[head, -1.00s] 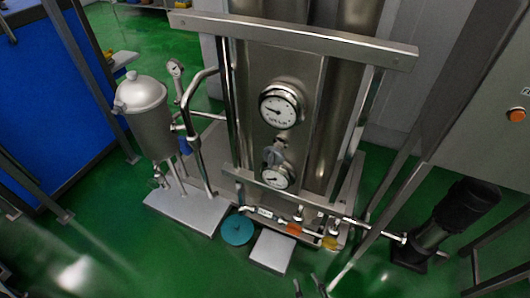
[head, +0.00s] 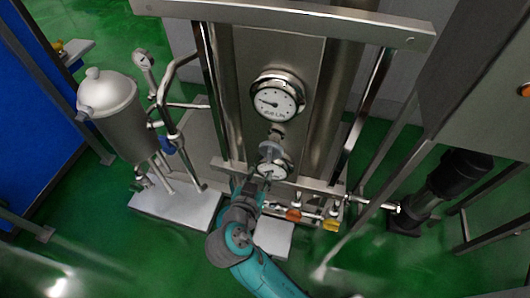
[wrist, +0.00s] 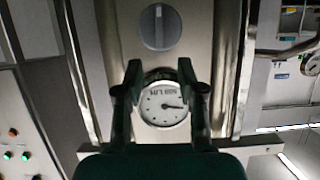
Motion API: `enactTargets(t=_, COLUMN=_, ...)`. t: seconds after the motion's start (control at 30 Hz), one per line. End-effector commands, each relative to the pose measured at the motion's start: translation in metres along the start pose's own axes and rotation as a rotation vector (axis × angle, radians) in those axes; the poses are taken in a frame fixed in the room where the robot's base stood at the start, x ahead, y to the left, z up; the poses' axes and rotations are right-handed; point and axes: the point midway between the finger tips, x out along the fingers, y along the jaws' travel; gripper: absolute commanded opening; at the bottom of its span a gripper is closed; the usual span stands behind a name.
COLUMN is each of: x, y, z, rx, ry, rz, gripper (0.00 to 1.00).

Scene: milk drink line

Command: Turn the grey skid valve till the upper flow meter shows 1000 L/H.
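The upper flow meter (head: 277,98) is a round white dial on the steel panel. Its needle points left and slightly up; the numbers are too small to read. The grey skid valve (head: 269,151) is below it, above a lower dial (head: 272,170). My gripper reaches up from below, in front of the lower dial. In the upside-down wrist view, my gripper (wrist: 160,72) is open and empty, its two fingers apart. The valve knob (wrist: 160,27) is beyond the fingertips, its pale mark vertical. The upper meter (wrist: 165,103) shows between the fingers.
A steel crossbar (head: 290,15) spans the skid above the dials. Pipes with orange and yellow fittings (head: 293,215) run low. A steel vessel (head: 120,115) stands left, a dark pump (head: 440,190) right. Green floor lies between.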

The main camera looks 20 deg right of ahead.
Motion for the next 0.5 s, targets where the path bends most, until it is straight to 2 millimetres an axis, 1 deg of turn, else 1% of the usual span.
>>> enactTargets(t=0.17, x=0.018, y=0.001, z=-0.001, rx=0.001, ry=0.0, rz=0.005, gripper=0.39)
enactTargets(t=0.5, x=0.077, y=0.001, z=-0.001, rx=0.0, ry=0.0, rz=0.004, gripper=0.39)
